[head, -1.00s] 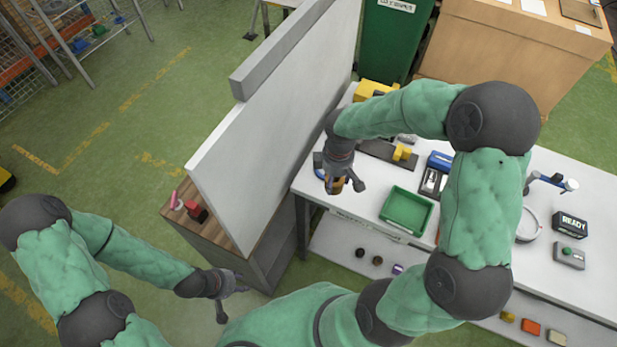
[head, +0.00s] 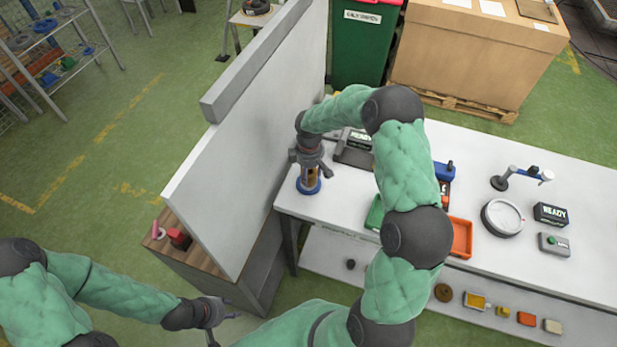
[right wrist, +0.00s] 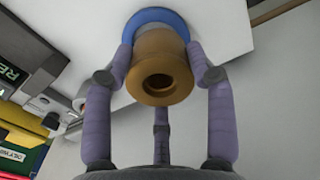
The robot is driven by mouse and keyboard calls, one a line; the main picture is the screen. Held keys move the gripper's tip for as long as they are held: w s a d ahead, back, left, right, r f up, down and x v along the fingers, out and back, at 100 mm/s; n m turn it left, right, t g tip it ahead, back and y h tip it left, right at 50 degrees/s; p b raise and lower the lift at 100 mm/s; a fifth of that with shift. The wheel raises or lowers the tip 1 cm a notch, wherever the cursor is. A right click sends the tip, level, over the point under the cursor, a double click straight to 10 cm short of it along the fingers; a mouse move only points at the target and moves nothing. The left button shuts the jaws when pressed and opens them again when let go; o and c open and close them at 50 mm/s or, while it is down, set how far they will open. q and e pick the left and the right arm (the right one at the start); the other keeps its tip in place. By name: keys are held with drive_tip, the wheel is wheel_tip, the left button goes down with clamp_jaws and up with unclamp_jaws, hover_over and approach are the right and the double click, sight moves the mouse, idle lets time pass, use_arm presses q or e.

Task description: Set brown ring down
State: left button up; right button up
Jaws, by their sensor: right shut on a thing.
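The brown ring (right wrist: 160,75), a flanged piece with a dark central hole, is between the fingers of my right gripper (right wrist: 160,95). My right gripper is shut on it and points down over the near left corner of the white table (head: 345,206). In the head view the brown ring (head: 311,177) is partly covered by the fingers. A blue ring-shaped base (head: 308,188) lies on the table directly below it; the wrist view shows its blue rim (right wrist: 165,18) behind the brown ring. Whether the two touch is unclear. My left gripper (head: 222,327) is empty, fingers spread, low at bottom left.
A tall white panel (head: 250,140) stands just left of the right gripper. A green tray (head: 375,213) is partly behind my right arm. A lower shelf (head: 325,258) holds several small parts.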

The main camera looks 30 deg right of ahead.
sight(309, 177)
drive_tip(key=shift+w+d+f, duration=0.2)
drive_tip(key=shift+w+f, duration=0.35)
drive_tip(key=shift+f, duration=1.55)
drive_tip(key=shift+f, duration=0.15)
drive_tip(key=o, duration=1.6)
wheel_tip(309, 177, up, 12)
